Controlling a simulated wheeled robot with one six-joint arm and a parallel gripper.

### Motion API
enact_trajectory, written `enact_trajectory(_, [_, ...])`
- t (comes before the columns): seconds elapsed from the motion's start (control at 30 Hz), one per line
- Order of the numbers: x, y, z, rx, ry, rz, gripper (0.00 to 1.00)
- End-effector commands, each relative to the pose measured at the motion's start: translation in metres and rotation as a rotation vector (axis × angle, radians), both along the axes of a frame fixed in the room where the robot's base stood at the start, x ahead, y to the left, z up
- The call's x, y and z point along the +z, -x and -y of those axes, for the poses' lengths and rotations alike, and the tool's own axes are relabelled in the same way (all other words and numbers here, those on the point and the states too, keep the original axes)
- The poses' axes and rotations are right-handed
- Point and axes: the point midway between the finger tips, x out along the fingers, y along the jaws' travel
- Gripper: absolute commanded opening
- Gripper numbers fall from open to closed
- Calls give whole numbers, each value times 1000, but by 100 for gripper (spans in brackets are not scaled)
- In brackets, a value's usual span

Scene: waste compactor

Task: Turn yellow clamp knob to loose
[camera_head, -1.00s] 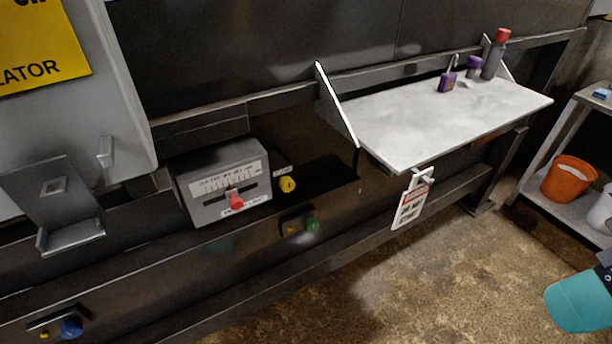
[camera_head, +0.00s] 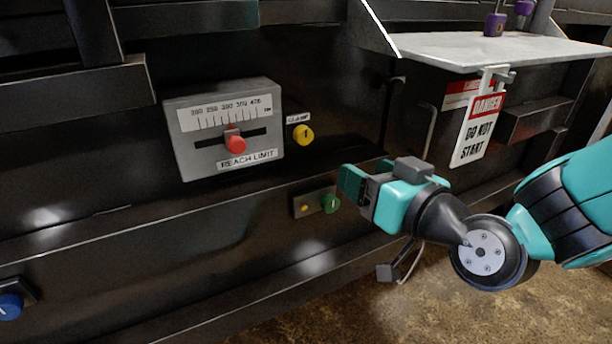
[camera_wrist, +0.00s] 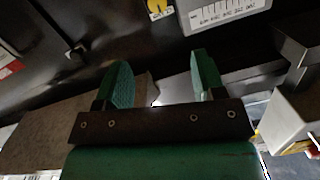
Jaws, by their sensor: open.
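The yellow clamp knob (camera_head: 303,134) sits on the dark panel just right of the grey reach limit box, under a small clamp label. A dark mark shows on its face, but its setting is too small to read. Part of the yellow knob (camera_wrist: 160,7) also shows at the top edge of the wrist view. My gripper (camera_head: 354,183) is to the right of and lower than the knob in the head view, apart from it. In the wrist view my gripper's two green fingers (camera_wrist: 162,82) stand apart with nothing between them.
The reach limit box (camera_head: 220,130) carries a red slider knob (camera_head: 235,144). A green knob (camera_head: 330,203) is close beside my fingertips. A danger tag (camera_head: 478,130) hangs from the white shelf (camera_head: 470,50) at right. A blue knob (camera_head: 10,306) is at lower left.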

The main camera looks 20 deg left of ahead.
Motion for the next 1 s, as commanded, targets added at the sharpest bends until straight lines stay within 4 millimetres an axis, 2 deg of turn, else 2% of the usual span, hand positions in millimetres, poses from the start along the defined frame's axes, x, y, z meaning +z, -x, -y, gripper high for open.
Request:
enact_trajectory(0.03, [-18,-1,-5,-10,-23,25,63])
enact_trajectory(0.1, [-21,-2,-8,-28,-50,54,63])
enact_trajectory(0.27, [-17,-9,-16,-39,-69,77,63])
enact_trajectory(0.37, [-14,-18,-28,-39,-69,77,63])
enact_trajectory(0.8, [-19,-80,-105,-41,-70,77,63])
enact_trajectory(1.0, [-20,-102,-131,-41,-71,76,63])
